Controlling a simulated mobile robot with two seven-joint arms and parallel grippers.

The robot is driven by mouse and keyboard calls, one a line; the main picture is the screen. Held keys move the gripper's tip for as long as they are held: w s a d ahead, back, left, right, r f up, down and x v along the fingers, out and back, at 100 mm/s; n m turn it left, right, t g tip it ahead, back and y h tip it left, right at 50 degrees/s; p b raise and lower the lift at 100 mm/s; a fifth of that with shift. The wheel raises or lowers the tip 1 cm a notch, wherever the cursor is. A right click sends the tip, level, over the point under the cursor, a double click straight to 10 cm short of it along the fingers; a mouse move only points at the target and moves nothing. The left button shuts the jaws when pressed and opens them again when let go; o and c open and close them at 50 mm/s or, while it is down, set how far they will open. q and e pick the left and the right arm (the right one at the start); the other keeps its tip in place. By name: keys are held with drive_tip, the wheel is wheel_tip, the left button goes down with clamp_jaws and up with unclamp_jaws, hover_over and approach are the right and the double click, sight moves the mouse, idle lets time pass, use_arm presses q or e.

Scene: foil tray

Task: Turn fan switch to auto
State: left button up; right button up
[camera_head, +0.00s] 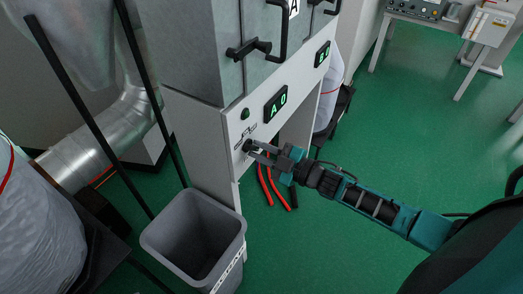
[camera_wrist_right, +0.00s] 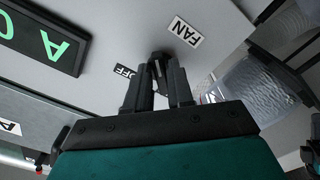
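The fan switch (camera_wrist_right: 158,58) is a small dark knob on the white front panel of the cabinet, below a FAN label (camera_wrist_right: 183,31). An OFF label (camera_wrist_right: 125,71) is beside it, and another label is mostly hidden by a finger. In the head view the switch (camera_head: 248,146) is at the panel's lower left. My right gripper (camera_head: 257,151) reaches it from the right. In the wrist view its fingertips (camera_wrist_right: 159,72) are at the knob, one on each side with a gap between them. I cannot tell whether they press on it. My left gripper is not in view.
A green-lit display (camera_head: 276,103) is above the switch. Black handles (camera_head: 248,49) stick out from the cabinet doors. A grey bin (camera_head: 194,236) stands at the lower left. Red and black hoses (camera_head: 278,190) hang below the panel. The green floor to the right is mostly clear.

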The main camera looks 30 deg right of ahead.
drive_tip(key=shift+o, duration=1.4)
drive_tip(key=v, duration=1.3)
drive_tip(key=shift+p, duration=0.3)
drive_tip(key=s+a+f+m+g+h, duration=0.2)
drive_tip(key=s+a+f+m+h, duration=0.1)
drive_tip(key=a+m, duration=0.3)
drive_tip(key=s+a+f+m+g+h, duration=0.2)
drive_tip(key=s+a+f+m+h, duration=0.1)
drive_tip(key=a+m, duration=0.3)
drive_tip(key=shift+s+a+f+g+h, duration=0.25)
drive_tip(key=shift+a+g+h, duration=0.15)
drive_tip(key=shift+a+h, duration=0.1)
